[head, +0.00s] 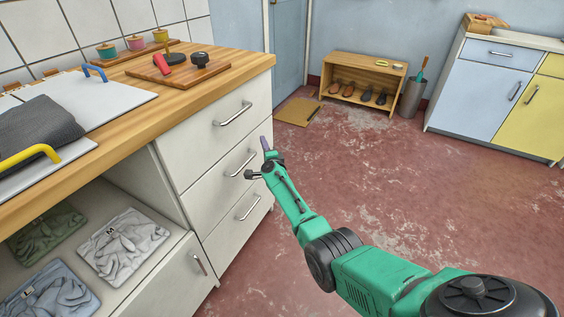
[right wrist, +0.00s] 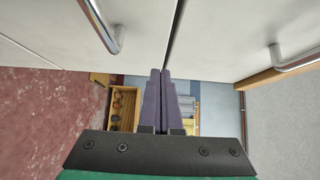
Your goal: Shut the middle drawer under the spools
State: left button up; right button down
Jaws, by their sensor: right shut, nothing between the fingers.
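The middle drawer (head: 217,184) is the second of three pale drawers stacked under the wooden counter. Its front looks flush or nearly flush with its neighbours; a small gap cannot be ruled out. Its metal handle (head: 243,163) shows left of my right gripper (head: 265,144). That gripper is shut and empty, its purple fingers close to the far end of the drawer fronts. In the right wrist view the fingers (right wrist: 159,88) lie together near the seam between two drawer fronts; contact cannot be told. The spools (head: 136,43) stand on the counter's back. My left gripper is out of view.
The top drawer (head: 205,125) and bottom drawer (head: 232,225) look shut. An open shelf with folded cloths (head: 124,243) is at the left. The red floor (head: 370,165) right of the drawers is clear. A shoe rack (head: 355,72) and a blue-and-yellow cabinet (head: 480,85) stand at the back.

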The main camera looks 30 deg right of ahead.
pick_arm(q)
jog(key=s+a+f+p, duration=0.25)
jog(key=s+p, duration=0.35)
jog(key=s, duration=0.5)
pick_arm(e)
jog(key=s+a, duration=0.2)
jog(key=s, duration=0.8)
jog(key=s+a+f+n+g+y, duration=0.15)
jog(key=s+f+n+g, duration=0.45)
jog(key=s+f, duration=0.85)
jog(key=s+a+f+n+g+y, duration=0.1)
jog(key=s+f+n+g+y, duration=0.25)
jog(key=s+f+n, duration=1)
jog(key=s+d+f+n+g+h, duration=0.1)
jog(key=s+f+g, duration=0.35)
jog(key=s, duration=0.75)
jog(key=s+d+f+n+g+h, duration=0.1)
jog(key=s+d+f+n+g, duration=0.1)
jog(key=s+f, duration=0.75)
pick_arm(q)
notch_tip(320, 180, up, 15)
jog(key=p, duration=1.4)
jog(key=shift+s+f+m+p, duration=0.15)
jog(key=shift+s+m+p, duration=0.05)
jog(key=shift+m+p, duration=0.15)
pick_arm(e)
notch_tip(320, 180, up, 17)
jog(key=s, duration=0.3)
jog(key=shift+f+g, duration=0.2)
jog(key=shift+g, duration=0.2)
